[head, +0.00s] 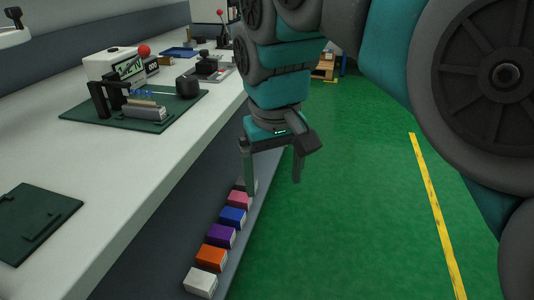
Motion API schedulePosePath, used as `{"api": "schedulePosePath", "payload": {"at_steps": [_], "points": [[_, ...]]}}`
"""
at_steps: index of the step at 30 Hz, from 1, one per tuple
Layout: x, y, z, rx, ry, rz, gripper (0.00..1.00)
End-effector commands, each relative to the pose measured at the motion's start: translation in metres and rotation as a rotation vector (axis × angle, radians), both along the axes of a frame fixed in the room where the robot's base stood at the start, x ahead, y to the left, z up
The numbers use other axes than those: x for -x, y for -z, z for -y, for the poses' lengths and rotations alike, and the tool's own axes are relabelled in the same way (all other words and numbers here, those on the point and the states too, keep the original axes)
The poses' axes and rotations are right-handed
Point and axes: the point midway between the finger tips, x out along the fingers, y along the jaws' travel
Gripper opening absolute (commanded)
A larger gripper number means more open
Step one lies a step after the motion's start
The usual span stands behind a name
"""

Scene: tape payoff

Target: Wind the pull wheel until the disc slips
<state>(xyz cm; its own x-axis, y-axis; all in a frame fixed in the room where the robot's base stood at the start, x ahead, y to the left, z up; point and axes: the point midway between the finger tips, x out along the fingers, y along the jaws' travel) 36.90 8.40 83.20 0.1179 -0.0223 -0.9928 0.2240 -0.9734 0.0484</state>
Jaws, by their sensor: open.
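The tape payoff appears to be the small rig on a dark green board (75,114) on the bench. It has a white box (108,66) with a small display, a red ball knob (144,50), a black upright bracket (98,98), a grey block (146,111) and a dark round part (187,88) at its right end. I cannot tell which part is the pull wheel or the disc. My gripper (273,187) is open and empty, pointing down in front of the bench edge, to the right of the rig and apart from it.
The white bench (110,160) runs along the left. A second green board (35,222) lies at the near left. Several coloured boxes, including an orange one (211,258), line a low shelf below. Another device (207,66) stands farther back. Green floor (350,220) is clear at right.

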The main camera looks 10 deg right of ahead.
Motion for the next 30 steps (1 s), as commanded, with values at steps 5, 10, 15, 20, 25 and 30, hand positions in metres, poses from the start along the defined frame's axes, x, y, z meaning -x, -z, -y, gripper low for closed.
{"api": "schedulePosePath", "payload": {"at_steps": [5,10,15,20,25,30], "points": [[0.011,0.015,0.011,0.005,0.017,-0.024,0.91],[0.014,0.020,0.014,0.005,0.022,-0.031,0.91],[0.015,0.021,0.014,0.005,0.023,-0.031,0.91],[0.015,0.021,0.014,0.005,0.023,-0.032,0.92],[0.027,0.038,0.025,0.007,0.042,-0.056,0.92],[0.053,0.069,0.043,0.009,0.079,-0.105,0.92]]}}
